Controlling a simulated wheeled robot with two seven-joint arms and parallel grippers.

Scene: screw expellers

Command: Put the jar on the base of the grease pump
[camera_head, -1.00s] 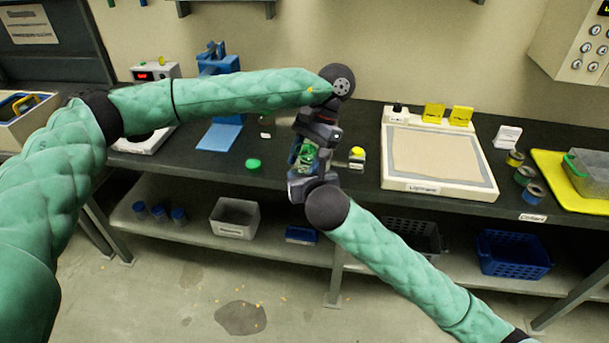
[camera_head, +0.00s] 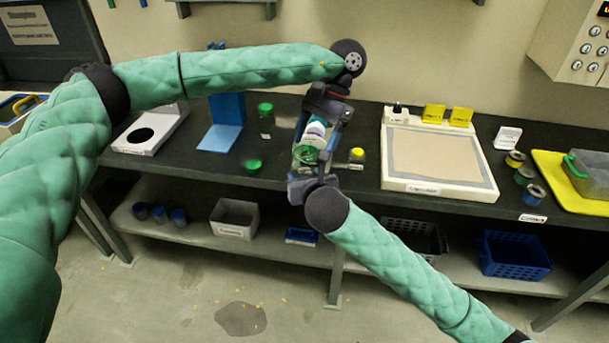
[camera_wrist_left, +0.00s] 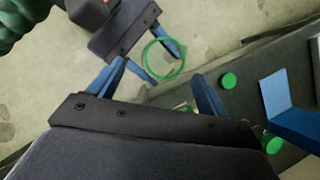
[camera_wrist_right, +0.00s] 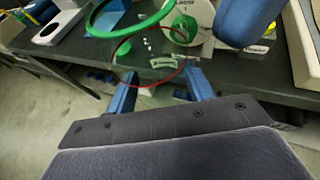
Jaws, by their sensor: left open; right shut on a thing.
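A clear jar with a green rim (camera_head: 305,155) is held in my right gripper (camera_head: 309,163) over the front of the bench. Its green ring (camera_wrist_left: 165,60) also shows in the left wrist view. My left gripper (camera_head: 322,118) is open, just above and behind the jar. In the left wrist view its fingers (camera_wrist_left: 158,72) stand apart. A white and teal thing (camera_head: 316,128) shows behind the jar, partly hidden. I cannot identify the grease pump's base.
A green lid (camera_head: 253,165) lies near the bench's front edge, left of the jar. A yellow-capped jar (camera_head: 357,157) is close on the right, beside a white framed board (camera_head: 440,188).

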